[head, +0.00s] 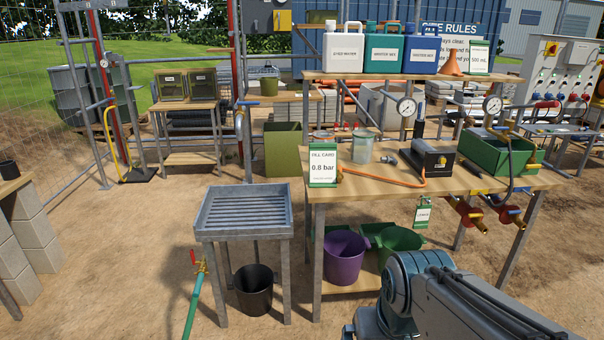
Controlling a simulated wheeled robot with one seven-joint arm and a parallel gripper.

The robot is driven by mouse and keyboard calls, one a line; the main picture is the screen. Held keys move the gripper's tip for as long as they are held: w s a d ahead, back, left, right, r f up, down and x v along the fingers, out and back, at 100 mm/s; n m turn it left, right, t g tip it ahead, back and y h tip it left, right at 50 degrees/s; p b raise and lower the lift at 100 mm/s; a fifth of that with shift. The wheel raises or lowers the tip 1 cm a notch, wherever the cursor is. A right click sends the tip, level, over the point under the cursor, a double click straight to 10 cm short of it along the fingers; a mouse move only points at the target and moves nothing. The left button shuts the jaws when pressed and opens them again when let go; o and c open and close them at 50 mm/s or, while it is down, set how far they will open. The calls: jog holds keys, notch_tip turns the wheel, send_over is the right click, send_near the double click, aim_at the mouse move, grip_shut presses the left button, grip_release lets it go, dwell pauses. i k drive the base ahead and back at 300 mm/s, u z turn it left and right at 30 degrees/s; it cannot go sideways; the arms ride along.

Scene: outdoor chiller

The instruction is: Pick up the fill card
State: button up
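The fill card (323,179) is a white card with a green border, reading "FILL CARD 0.8 bar". It stands upright near the front left corner of the wooden workbench (385,184). An orange hose passes close to its right edge; I cannot tell if they touch. My arm shows at the lower right, in front of the bench and well below the card. My gripper's fingers are not in view. Nothing covers the face of the card.
A clear container (362,148), a black box (428,157) and a green bin (497,155) stand on the bench. A shelf above holds several jugs and an orange funnel (453,63). A metal drain table (243,210) stands left of the bench. Bare ground lies in front.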

aim_at(323, 156)
jog(key=u, duration=0.45)
jog(key=i, duration=1.85)
jog(key=z, duration=0.5)
jog(key=i, duration=0.75)
jog(key=z, duration=0.45)
